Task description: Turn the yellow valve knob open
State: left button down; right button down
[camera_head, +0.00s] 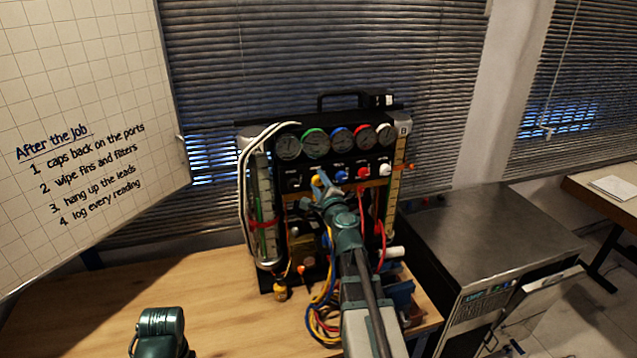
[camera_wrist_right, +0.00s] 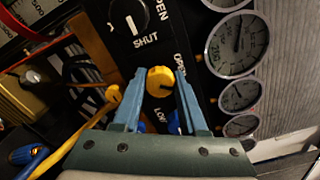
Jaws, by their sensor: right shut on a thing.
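The yellow valve knob (camera_head: 316,180) is on the front panel of the gauge rig (camera_head: 340,120), below the row of dials. In the wrist view the yellow knob (camera_wrist_right: 160,82) sits between the blue fingers of my right gripper (camera_wrist_right: 158,78), which is shut on it. A dark mark shows on the knob's face. Part of an OPEN label shows beside it, and another label is partly hidden by a finger. In the head view my right gripper (camera_head: 324,188) reaches the panel and hides part of it. My left gripper is not in view.
A black knob (camera_wrist_right: 130,16) marked OPEN and SHUT is close to the yellow one. Blue, red and white knobs (camera_head: 385,170) follow to the right. Hoses (camera_head: 322,318) hang below the panel. The wooden bench (camera_head: 230,300) is clear at left; a grey cabinet (camera_head: 490,235) stands right.

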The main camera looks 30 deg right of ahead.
jog(key=n, duration=0.7)
dwell(0.6)
jog(key=shift+c, duration=2.2)
grip_release()
jog(key=shift+s, duration=0.2)
